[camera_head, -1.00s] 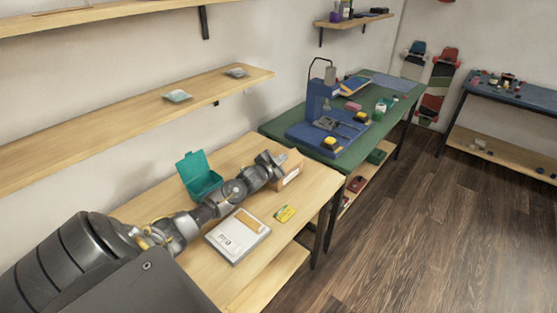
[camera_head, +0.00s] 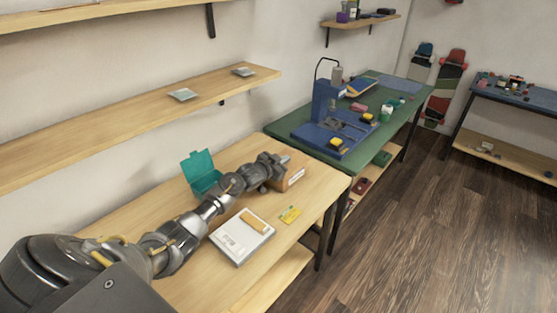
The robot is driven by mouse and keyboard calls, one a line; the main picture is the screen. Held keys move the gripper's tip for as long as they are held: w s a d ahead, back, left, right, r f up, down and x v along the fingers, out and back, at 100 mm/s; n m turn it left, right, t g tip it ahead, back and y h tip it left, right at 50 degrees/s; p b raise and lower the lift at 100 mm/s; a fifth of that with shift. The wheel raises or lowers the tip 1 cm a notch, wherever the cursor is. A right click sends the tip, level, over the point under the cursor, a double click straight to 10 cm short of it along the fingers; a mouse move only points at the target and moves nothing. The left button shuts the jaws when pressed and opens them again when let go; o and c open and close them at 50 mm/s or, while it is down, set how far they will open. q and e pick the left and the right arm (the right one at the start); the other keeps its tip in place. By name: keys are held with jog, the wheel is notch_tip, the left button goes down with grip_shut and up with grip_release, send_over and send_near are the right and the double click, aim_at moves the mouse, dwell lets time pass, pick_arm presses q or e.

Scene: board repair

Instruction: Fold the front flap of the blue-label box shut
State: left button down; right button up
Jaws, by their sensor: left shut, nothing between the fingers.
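A brown cardboard box (camera_head: 294,179) stands near the back right corner of the wooden table. Its near side shows a pale label strip, too small to read, and I cannot make out a blue label. My left gripper (camera_head: 284,159) is shut and empty at the box's top, over its far left part. My wrist hides much of the box. I cannot tell whether the fingers touch it or how its front flap stands. My right gripper is not in view.
An open teal box (camera_head: 203,185) stands left of my forearm. The wooden table (camera_head: 205,285) adjoins a green workbench (camera_head: 291,146) with a blue press (camera_head: 324,103).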

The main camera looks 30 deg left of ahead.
pick_arm(q)
jog(key=shift+a+f+n, duration=0.3)
jog(key=shift+f+n, duration=0.1)
jog(key=shift+n, duration=0.4)
jog(key=shift+a+f, duration=0.1)
jog(key=shift+f, duration=0.2)
notch_tip(320, 180, up, 5)
jog(key=p, duration=0.4)
jog(key=shift+p, duration=0.4)
jog(key=shift+s+f+b, duration=0.4)
jog(key=shift+s+b, duration=0.2)
jog(key=shift+s, duration=0.25)
jog(key=v, duration=0.8)
jog(key=shift+a+r, duration=0.25)
jog(key=shift+a, duration=0.05)
